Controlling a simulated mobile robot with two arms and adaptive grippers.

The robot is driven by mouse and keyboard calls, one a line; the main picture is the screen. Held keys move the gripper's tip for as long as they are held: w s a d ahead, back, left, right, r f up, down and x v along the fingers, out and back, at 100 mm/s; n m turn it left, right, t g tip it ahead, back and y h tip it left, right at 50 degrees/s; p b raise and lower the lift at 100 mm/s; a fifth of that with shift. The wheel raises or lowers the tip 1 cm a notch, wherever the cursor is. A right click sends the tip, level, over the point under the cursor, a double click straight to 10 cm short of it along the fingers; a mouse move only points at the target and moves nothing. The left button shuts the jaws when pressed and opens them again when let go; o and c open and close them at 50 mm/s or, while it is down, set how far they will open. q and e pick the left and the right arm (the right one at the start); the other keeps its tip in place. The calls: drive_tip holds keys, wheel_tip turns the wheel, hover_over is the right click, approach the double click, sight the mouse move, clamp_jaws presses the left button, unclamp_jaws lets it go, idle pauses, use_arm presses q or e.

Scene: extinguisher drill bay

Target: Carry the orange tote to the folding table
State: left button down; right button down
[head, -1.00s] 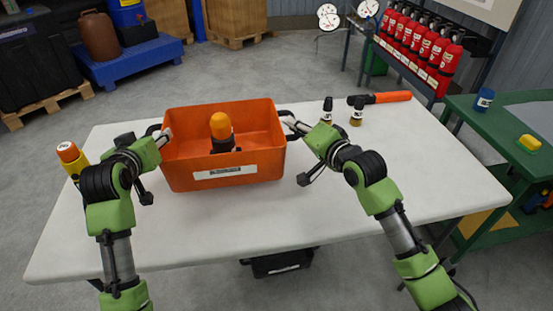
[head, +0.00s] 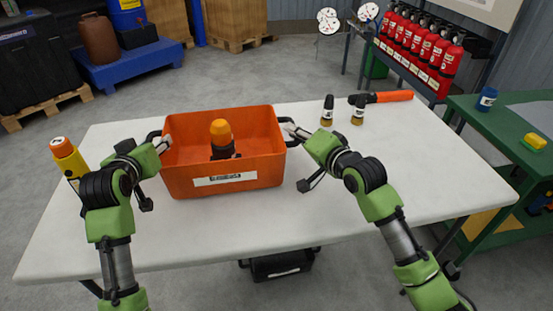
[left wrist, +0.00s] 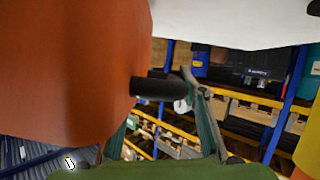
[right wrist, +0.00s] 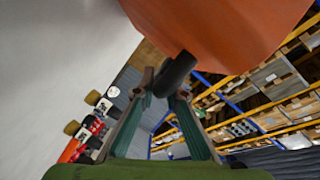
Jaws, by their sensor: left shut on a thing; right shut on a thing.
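The orange tote (head: 225,178) is upright over the middle of the white folding table (head: 400,170); I cannot tell whether its base touches the top. An orange-domed thing with a dark lower part (head: 221,132) stands inside it. My left gripper (head: 163,143) is shut on the tote's left black handle (left wrist: 155,88). My right gripper (head: 288,128) is shut on the right black handle (right wrist: 175,74). The tote's wall (left wrist: 75,70) fills much of the left wrist view.
On the table stand a yellow bottle with an orange cap (head: 67,158) at left, two small dark bottles (head: 327,110) (head: 358,110) and an orange-black tool (head: 388,97) at back right. A green bench (head: 500,140) is at right. The table's front and right are clear.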

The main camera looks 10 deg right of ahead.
use_arm(q)
drive_tip(key=shift+f+b, duration=0.65)
use_arm(e)
drive_tip(key=shift+f, duration=0.75)
use_arm(q)
drive_tip(key=c, duration=1.3)
unclamp_jaws()
use_arm(e)
drive_tip(key=c, duration=2)
unclamp_jaws()
drive_tip(key=shift+c, duration=0.2)
use_arm(q)
drive_tip(key=shift+s, duration=0.15)
use_arm(e)
drive_tip(key=shift+r, duration=0.1)
drive_tip(key=shift+s, duration=0.15)
use_arm(q)
drive_tip(key=v, duration=1.1)
drive_tip(key=shift+s+r, duration=0.2)
drive_tip(key=shift+s, duration=0.15)
use_arm(e)
drive_tip(key=v, duration=1.2)
